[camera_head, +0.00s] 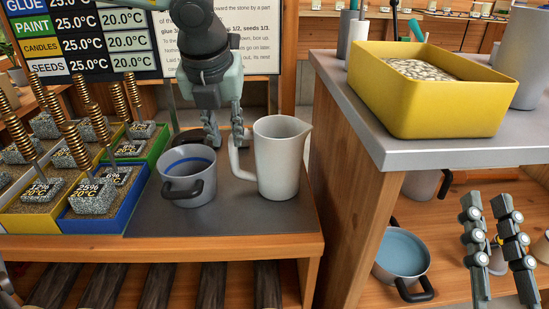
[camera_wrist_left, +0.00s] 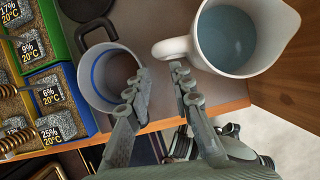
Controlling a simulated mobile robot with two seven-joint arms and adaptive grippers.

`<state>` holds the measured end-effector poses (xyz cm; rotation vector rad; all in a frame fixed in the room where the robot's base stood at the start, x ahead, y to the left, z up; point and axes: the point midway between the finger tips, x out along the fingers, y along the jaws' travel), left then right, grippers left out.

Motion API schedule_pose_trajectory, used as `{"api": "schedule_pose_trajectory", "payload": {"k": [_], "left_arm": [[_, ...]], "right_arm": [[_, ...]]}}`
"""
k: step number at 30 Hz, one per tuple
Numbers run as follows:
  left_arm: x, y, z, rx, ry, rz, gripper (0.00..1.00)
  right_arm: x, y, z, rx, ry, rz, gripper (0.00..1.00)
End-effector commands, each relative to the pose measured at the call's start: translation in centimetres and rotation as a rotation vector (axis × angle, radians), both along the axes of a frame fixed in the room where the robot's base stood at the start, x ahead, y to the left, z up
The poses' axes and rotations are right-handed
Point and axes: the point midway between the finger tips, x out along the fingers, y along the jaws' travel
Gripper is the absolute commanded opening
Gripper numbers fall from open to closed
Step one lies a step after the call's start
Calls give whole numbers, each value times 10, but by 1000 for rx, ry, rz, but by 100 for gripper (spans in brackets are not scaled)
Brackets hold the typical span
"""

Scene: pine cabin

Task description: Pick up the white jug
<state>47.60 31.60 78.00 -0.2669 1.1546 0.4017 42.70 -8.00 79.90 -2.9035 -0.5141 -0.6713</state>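The white jug (camera_head: 278,160) stands upright on the dark mat on the left bench, its handle towards the left and its spout to the right. In the left wrist view the jug (camera_wrist_left: 237,40) holds blue-grey liquid. My left gripper (camera_head: 222,132) is open at the jug's handle side, fingers pointing down. In the left wrist view the handle (camera_wrist_left: 172,47) shows just beyond the gap between the fingertips (camera_wrist_left: 160,78); I cannot tell whether they touch. My right gripper (camera_head: 488,205) is open and empty at the lower right.
A grey pot with a blue band (camera_head: 187,170) stands close left of the jug. Sample bins with coiled rods (camera_head: 95,205) fill the bench's left. A higher grey counter (camera_head: 420,155) with a yellow bin (camera_head: 440,118) rises at right. A liquid-filled pot (camera_head: 402,252) sits below it.

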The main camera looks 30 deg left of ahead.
Motion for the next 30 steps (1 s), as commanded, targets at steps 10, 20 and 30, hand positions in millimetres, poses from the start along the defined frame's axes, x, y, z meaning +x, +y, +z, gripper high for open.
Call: {"api": "schedule_pose_trajectory", "payload": {"k": [10, 20, 30], "left_arm": [[13, 6, -33, -2, 4, 0, 22], [30, 13, -70, -2, 1, 0, 22], [30, 13, -71, -3, 1, -1, 11]], "right_arm": [[-1, -1, 3, 7, -22, -3, 22], [0, -1, 2, 6, -16, -2, 22], [-1, -1, 4, 8, -22, -2, 22]]}}
